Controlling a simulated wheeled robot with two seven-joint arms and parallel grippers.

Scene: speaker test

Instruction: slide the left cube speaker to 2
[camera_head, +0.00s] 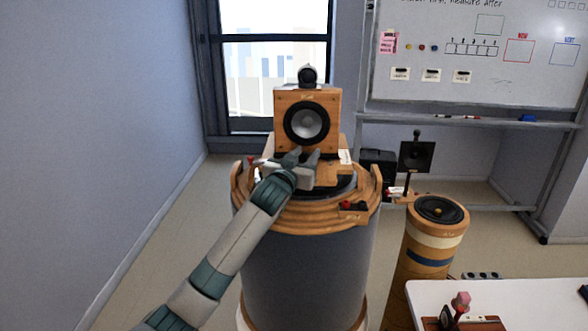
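A wooden cube speaker (288,104) with a dark round cone faces me, on top of a large round drum-like stand (310,270) with a wooden rim. A small dark ball-shaped part sits on top of the speaker. My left gripper (302,156) is just in front of the speaker's lower front, above the stand's top. Its two fingers look spread, with nothing seen between them. Whether they touch the speaker I cannot tell. The gripper hides part of the stand's top. I cannot make out a mark 2 on the stand. My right gripper is not in view.
A striped cylindrical speaker (433,242) stands to the right, with a small black speaker (415,156) on a post behind it. A white table (540,298) is at the lower right. A whiteboard (480,80) stands behind. Floor left of the stand is clear.

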